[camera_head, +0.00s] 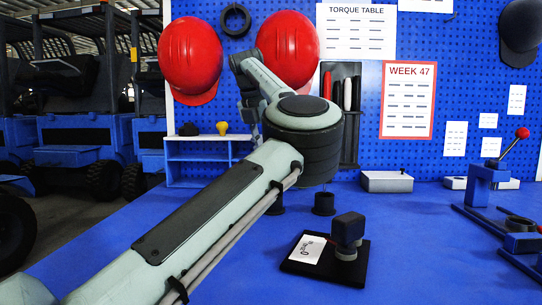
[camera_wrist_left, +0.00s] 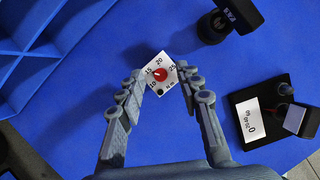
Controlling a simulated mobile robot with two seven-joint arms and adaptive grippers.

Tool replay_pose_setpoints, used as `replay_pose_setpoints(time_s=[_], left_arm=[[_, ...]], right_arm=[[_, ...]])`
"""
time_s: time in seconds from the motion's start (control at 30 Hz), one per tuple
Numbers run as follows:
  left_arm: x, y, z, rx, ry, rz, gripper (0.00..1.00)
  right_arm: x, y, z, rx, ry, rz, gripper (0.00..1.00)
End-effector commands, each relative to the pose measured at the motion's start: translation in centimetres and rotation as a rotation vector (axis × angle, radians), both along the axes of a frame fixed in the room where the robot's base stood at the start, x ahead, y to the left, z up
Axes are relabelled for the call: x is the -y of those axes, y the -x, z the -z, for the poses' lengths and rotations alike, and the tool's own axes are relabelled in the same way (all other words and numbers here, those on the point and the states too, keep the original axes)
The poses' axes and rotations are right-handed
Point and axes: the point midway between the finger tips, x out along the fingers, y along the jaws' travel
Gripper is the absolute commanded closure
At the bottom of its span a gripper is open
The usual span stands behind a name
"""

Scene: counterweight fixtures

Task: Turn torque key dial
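The dial is a small white plate (camera_wrist_left: 168,82) with printed numbers from 10 to 25 and a red round knob (camera_wrist_left: 160,73). In the left wrist view it shows between the fingertips of my left gripper (camera_wrist_left: 161,75). The fingers are spread apart, one on each side of the plate, and nothing is clamped. I cannot tell whether a fingertip touches the plate. In the head view my left arm hides the dial and most of that gripper. My right gripper is in neither view.
A black base (camera_head: 294,266) with a white card (camera_head: 307,249) and a dark block (camera_head: 348,231) stands right of my forearm. A small shelf (camera_head: 203,149) stands at the back left. A blue lever fixture (camera_head: 485,184) is at the right.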

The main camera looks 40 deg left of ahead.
Motion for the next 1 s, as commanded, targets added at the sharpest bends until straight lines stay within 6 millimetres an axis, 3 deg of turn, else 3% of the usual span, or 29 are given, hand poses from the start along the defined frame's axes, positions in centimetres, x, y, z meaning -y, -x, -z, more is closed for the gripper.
replay_pose_setpoints(time_s=[0.27,0.7,1.0], left_arm=[[0.0,0.2,-0.5,0.001,0.0,0.0,0.65],[-0.2,3.4,-8.2,0.002,0.0,0.0,0.65],[-0.2,4.6,-11.0,0.0,0.0,-0.001,0.65]], right_arm=[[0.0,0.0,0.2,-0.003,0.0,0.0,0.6],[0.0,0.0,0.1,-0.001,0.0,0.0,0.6],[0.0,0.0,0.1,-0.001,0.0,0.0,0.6]])
